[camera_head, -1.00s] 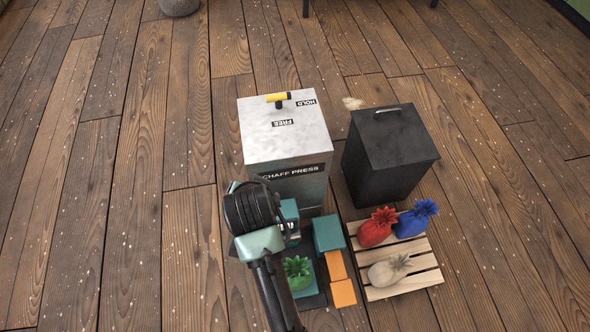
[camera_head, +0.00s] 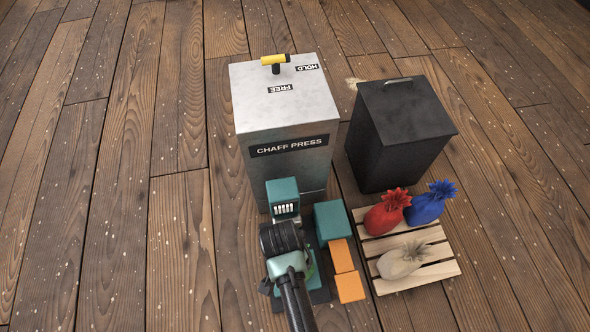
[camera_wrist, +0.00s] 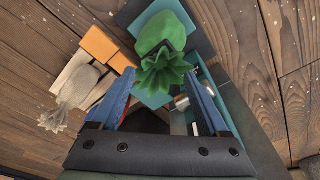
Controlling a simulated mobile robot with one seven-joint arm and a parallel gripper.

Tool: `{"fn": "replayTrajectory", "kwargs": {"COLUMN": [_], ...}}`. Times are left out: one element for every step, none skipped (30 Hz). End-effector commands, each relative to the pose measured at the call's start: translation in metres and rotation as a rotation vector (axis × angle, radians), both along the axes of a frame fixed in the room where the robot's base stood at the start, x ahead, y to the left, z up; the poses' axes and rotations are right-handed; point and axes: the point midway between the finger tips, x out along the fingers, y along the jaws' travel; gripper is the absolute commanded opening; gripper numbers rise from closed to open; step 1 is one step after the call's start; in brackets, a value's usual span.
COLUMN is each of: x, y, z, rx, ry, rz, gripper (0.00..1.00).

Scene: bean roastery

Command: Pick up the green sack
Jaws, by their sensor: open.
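The green sack (camera_wrist: 163,62) shows in the wrist view, with a tied, ruffled top pointing toward my gripper. It lies on a teal surface (camera_wrist: 152,98). In the head view my arm hides nearly all of it. My gripper (camera_wrist: 166,90) is open, and its two blue fingers are on either side of the sack's ruffled top in the picture. I cannot tell whether they touch it. The sack's rounded body is beyond the fingertips.
The chaff press (camera_head: 290,110) with a yellow handle (camera_head: 275,62) stands behind. A black bin (camera_head: 400,135) is to its right. A wooden pallet (camera_head: 440,272) holds red (camera_head: 386,214), blue (camera_head: 427,205) and beige (camera_head: 402,262) sacks. Orange blocks (camera_head: 349,286) lie close to my arm.

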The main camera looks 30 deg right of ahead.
Motion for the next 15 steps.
{"fn": "replayTrajectory", "kwargs": {"x": [0.001, 0.001, 0.001, 0.001, 0.001, 0.002, 0.002, 0.003, 0.003, 0.004, 0.004, 0.005, 0.005, 0.005, 0.005], "y": [0.000, 0.000, -0.001, -0.001, -0.001, -0.002, -0.002, -0.003, -0.004, -0.004, -0.005, -0.006, -0.007, -0.007, -0.008], "z": [-0.002, -0.003, -0.004, -0.006, -0.008, -0.012, -0.016, -0.019, -0.024, -0.028, -0.032, -0.037, -0.041, -0.045, -0.049], "rx": [0.000, 0.000, 0.000, 0.000, 0.000, 0.000, 0.000, 0.000, 0.000, 0.000, 0.000, 0.000, 0.000, 0.000, 0.000], "ry": [-0.001, -0.001, -0.001, -0.001, -0.001, -0.001, -0.001, -0.001, -0.001, -0.001, -0.001, -0.001, 0.000, 0.000, 0.000], "rz": [0.000, 0.000, 0.000, 0.000, 0.000, 0.000, -0.001, 0.000, 0.000, 0.000, 0.001, 0.001, 0.001, 0.001, 0.001], "gripper": [0.79, 0.79, 0.79, 0.79, 0.79, 0.79, 0.79, 0.79, 0.79, 0.79, 0.79, 0.79, 0.79, 0.79, 0.79]}}
